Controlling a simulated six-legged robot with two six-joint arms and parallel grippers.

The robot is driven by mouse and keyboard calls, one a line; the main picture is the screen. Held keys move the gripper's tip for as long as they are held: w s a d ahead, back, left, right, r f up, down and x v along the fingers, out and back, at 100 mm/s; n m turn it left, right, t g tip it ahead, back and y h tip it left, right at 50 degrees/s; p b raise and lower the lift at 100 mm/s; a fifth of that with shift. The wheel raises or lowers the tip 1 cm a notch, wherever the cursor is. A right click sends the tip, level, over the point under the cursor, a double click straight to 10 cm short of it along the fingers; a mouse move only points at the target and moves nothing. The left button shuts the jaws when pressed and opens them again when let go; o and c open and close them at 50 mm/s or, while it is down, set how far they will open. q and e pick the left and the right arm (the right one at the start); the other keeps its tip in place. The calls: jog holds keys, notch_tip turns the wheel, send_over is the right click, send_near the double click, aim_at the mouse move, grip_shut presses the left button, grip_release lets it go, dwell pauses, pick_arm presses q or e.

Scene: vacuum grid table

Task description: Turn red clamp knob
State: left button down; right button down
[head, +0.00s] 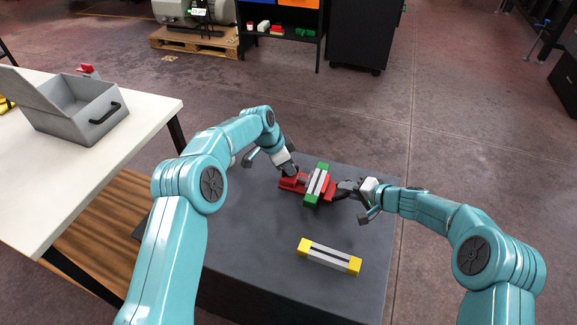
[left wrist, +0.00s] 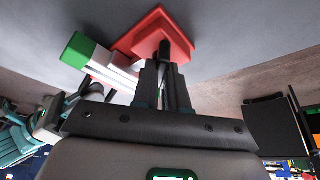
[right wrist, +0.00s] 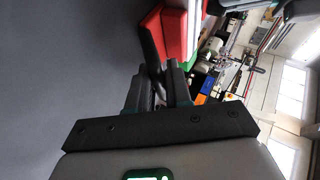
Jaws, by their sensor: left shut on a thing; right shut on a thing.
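The red clamp (head: 288,184) lies on the dark grey table (head: 235,240), with a grey bar with green ends (head: 323,170) across it. My left gripper (head: 290,174) is shut on the clamp at its left end. In the left wrist view the fingers (left wrist: 165,85) close around a dark part against the red clamp (left wrist: 160,28). My right gripper (head: 347,189) is shut on the clamp's right end. In the right wrist view the fingers (right wrist: 157,85) close on a dark part beside the red body (right wrist: 173,35). The fingers hide the knob's shape; I cannot tell which dark part is the knob.
A grey bar with yellow ends (head: 330,256) lies nearer on the dark table, apart from the grippers. A white table (head: 35,200) at the left bears an open grey box (head: 60,122). The dark table's front left is bare.

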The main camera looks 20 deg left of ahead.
pick_arm(q)
jog(key=shift+w+a+m+g+h, duration=0.15)
jog(key=shift+m+g, duration=0.15)
jog(key=shift+m, duration=0.65)
jog(key=shift+m+g+h, duration=0.15)
jog(key=shift+m+g, duration=0.15)
jog(key=shift+m, duration=0.65)
jog(key=c, duration=1.2)
grip_release()
jog(key=shift+o, duration=0.2)
jog(key=s+a+r, duration=0.2)
jog(key=a, duration=0.4)
jog(key=s+a+r, duration=0.2)
jog(key=a, duration=0.5)
jog(key=shift+a+r, duration=0.15)
jog(key=shift+r, duration=0.15)
